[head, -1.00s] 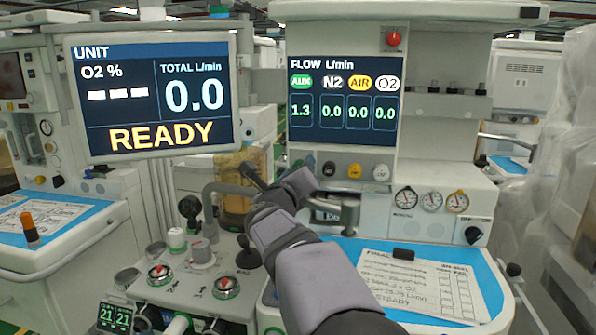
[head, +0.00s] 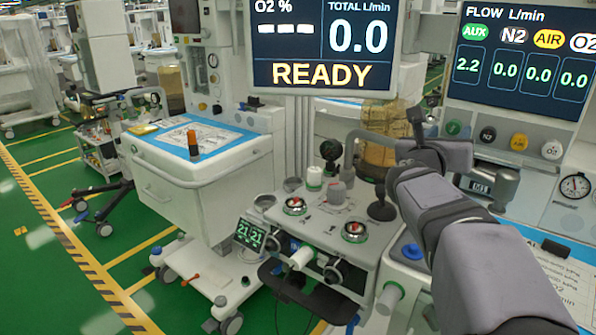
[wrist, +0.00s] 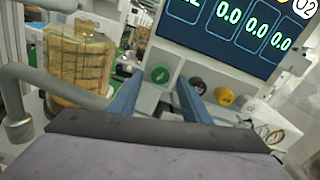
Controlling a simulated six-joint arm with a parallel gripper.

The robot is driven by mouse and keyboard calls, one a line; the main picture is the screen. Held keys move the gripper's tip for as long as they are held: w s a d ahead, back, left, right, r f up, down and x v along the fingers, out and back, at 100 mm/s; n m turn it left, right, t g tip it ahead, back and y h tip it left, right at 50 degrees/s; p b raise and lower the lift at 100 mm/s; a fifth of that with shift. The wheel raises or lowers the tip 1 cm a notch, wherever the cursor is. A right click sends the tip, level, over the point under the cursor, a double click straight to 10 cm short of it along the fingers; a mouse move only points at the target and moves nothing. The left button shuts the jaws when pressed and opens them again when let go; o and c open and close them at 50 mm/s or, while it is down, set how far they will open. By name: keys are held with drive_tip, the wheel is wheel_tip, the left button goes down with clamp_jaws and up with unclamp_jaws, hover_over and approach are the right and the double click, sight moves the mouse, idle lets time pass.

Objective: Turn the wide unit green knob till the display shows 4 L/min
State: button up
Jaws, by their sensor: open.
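The wide unit's flow display (head: 523,60) reads AUX 2.2 in the head view, with N2, AIR and O2 at 0.0. Its lower part also shows in the wrist view (wrist: 222,35). The green knob (head: 453,128) sits below it, leftmost in a row of knobs. In the wrist view the green knob (wrist: 160,74) appears between the two blue fingers of my open gripper (wrist: 160,82). I cannot tell whether the fingers touch it. In the head view my gripper (head: 417,122) is at the left of the knob row, partly hidden by my wrist.
Black (head: 487,134), yellow (head: 519,142) and white (head: 551,150) knobs stand right of the green one. An amber canister (head: 383,140) is close on the left. A second screen (head: 325,45) reads READY and total 0.0. Gauges (head: 575,186) are lower right.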

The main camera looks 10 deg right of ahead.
drive_tip(key=v, duration=0.5)
drive_tip(key=shift+w+a+f+n+t+y+b, duration=0.75)
drive_tip(key=shift+w+a+f+n+y, duration=1.05)
drive_tip(key=shift+a+n, duration=2.35)
drive_tip(key=shift+w+a+f+n+t+y+b, duration=0.55)
drive_tip(key=shift+w+a+f+n+t+y, duration=0.65)
drive_tip(key=shift+a+n+y, duration=2.7)
drive_tip(key=shift+w+a+f+n+t+y+b, duration=0.6)
drive_tip(key=shift+w+a+f+n, duration=0.9)
drive_tip(key=shift+a+n, duration=2.85)
drive_tip(key=a+m, duration=0.2)
drive_tip(key=shift+w+a+r+m, duration=0.1)
drive_tip(key=shift+a+r+m, duration=0.05)
drive_tip(key=shift+a+m, duration=0.15)
